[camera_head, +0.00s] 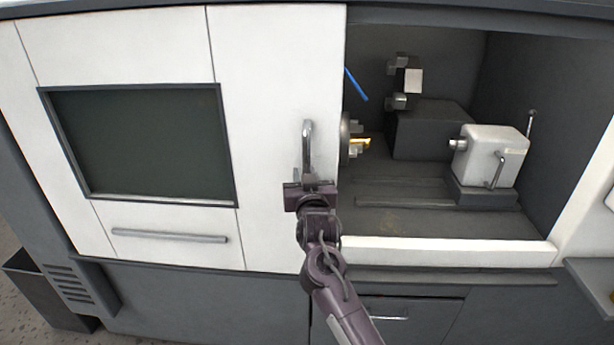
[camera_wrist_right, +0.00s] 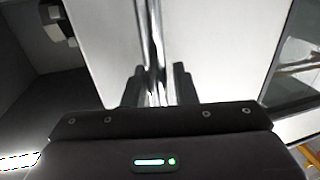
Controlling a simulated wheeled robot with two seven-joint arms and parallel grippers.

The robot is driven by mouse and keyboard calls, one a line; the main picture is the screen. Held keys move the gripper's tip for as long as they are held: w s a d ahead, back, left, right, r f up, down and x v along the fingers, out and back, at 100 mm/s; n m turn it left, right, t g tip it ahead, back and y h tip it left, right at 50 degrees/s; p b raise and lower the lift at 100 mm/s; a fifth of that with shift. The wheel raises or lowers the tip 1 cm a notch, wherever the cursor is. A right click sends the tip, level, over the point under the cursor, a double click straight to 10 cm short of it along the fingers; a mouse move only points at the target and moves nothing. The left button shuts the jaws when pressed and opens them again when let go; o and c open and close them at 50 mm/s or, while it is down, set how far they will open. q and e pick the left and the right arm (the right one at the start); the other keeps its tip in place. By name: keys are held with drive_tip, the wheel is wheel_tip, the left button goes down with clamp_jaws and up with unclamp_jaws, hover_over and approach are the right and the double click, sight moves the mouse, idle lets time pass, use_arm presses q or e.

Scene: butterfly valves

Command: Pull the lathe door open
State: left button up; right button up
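The lathe door (camera_head: 275,75) is the white panel at the left of the machine. Its right edge stands at the opening, and the inside of the lathe shows to its right. The upright metal door handle (camera_head: 308,140) is near that edge. My right gripper (camera_head: 310,186) is at the lower part of the handle. In the right wrist view the handle (camera_wrist_right: 152,40) runs between the two dark fingers (camera_wrist_right: 160,88), which are close on both sides of it and look shut on it. The exact contact is hard to see. My left gripper is not in view.
Inside the open bay are a chuck (camera_head: 350,145), a tool holder (camera_head: 404,82) and a white tailstock (camera_head: 492,155). A white sill (camera_head: 450,252) runs along the bay's front. A horizontal bar (camera_head: 170,236) is on the left panel below a dark window (camera_head: 145,140).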

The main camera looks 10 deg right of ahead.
drive_tip(key=shift+o, duration=1)
drive_tip(key=shift+a, duration=0.1)
drive_tip(key=s+b, duration=0.2)
drive_tip(key=s, duration=0.5)
drive_tip(key=shift+s+a+b, duration=0.15)
drive_tip(key=shift+s+b, duration=0.2)
drive_tip(key=shift+s, duration=0.05)
